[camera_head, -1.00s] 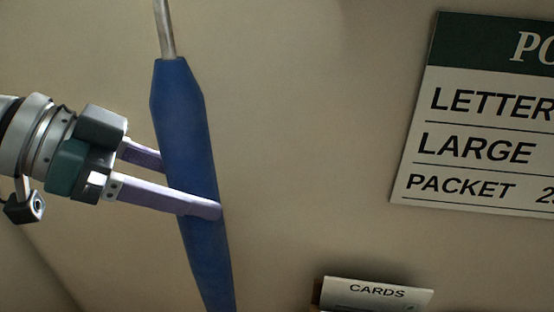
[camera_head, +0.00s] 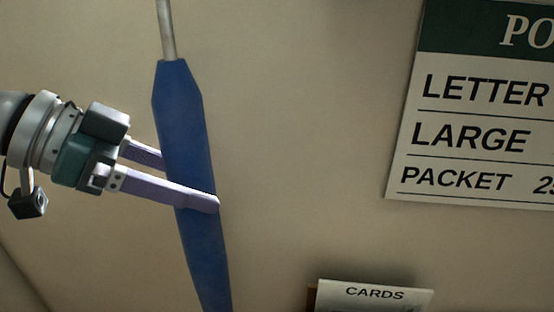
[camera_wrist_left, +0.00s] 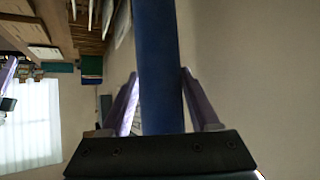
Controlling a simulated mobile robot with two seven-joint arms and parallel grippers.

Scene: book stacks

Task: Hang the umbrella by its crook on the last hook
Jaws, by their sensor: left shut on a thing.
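A blue furled umbrella (camera_head: 190,130) hangs nearly upright, slightly tilted, left of centre in the head view. Its pale metal shaft (camera_head: 166,30) leaves the top of the picture, so the crook is out of view. My left gripper (camera_head: 189,180) is shut on the umbrella's blue body, with one lilac finger across its front and the other behind. In the left wrist view the blue umbrella (camera_wrist_left: 160,65) runs upright between the two fingers. No hook shows in either view.
A plain beige wall fills the head view. A postage price sign (camera_head: 470,120) is at the upper right, and a CARDS label (camera_head: 374,293) is at the bottom. The left wrist view shows wooden shelving (camera_wrist_left: 85,35) and a bright curtained window (camera_wrist_left: 32,125).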

